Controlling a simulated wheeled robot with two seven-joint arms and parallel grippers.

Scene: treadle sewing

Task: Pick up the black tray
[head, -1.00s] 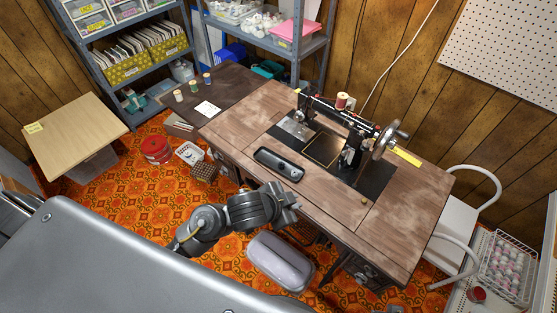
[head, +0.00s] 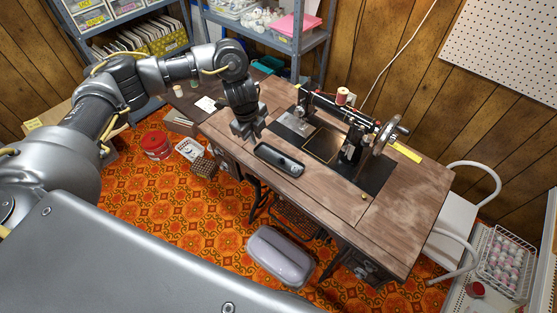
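The black tray (head: 279,159) is a small, long, dark dish with rounded ends. It lies on the wooden sewing table (head: 400,215), in front of the sewing machine (head: 350,125), near the table's front edge. My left gripper (head: 248,132) points down above the table, just beyond the tray's left end in the picture. It looks apart from the tray. I cannot make out whether its fingers are open or shut. My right gripper is not in view.
The sewing machine with its handwheel stands right behind the tray. Thread spools and a white card (head: 206,104) are on the darker left leaf, partly behind my arm. A grey padded stool (head: 280,257) stands in front. Metal shelves rise behind.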

